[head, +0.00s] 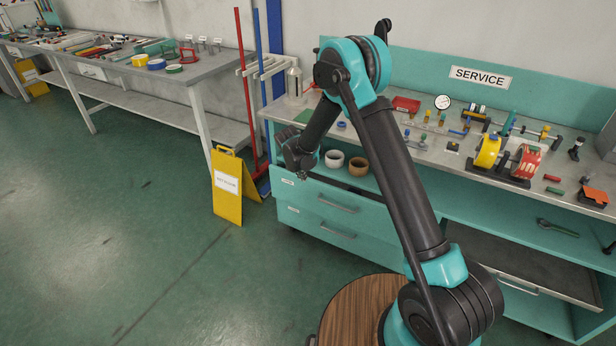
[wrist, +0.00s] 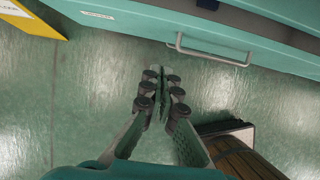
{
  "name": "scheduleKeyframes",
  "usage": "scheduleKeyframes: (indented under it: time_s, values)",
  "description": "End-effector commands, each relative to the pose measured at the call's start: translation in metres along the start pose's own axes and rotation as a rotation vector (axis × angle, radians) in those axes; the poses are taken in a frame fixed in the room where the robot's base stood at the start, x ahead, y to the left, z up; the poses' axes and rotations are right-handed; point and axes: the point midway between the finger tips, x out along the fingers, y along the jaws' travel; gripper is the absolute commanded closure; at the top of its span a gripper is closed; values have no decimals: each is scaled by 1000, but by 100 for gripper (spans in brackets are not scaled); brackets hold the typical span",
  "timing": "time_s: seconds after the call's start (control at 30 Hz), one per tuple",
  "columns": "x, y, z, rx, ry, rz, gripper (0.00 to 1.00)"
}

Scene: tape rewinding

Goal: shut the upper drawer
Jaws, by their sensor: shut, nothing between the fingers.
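The upper drawer (head: 312,192) is in the left part of the teal workbench, with a bar handle (head: 337,203) on its front. A dark strip shows along its top edge; how far out it stands is hard to tell. In the wrist view a teal drawer front (wrist: 140,25) with a bar handle (wrist: 210,50) crosses the top, and I cannot tell for sure which drawer it is. My gripper (head: 301,172) is beside the left end of the drawers. It is shut and empty, and its fingertips (wrist: 157,75) point towards the front, seemingly apart from it.
A lower drawer (head: 315,226) lies beneath. A white roll (head: 334,159) and a brown roll (head: 358,167) stand below the bench-top edge. A yellow floor sign (head: 228,195) stands left of the bench. A grey tray (head: 520,265) is at lower right.

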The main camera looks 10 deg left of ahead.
Motion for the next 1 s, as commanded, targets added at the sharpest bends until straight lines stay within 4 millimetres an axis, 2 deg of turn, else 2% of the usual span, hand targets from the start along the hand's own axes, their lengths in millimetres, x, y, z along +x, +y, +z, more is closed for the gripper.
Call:
scheduleKeyframes:
  time_s: [0.17,0.6,0.8,1.0]
  values:
    - [24,0,1,2,0,-1,100]
    - [100,-1,5,3,0,0,100]
    - [108,-1,30,3,1,0,100]
    - [111,0,38,0,1,0,100]
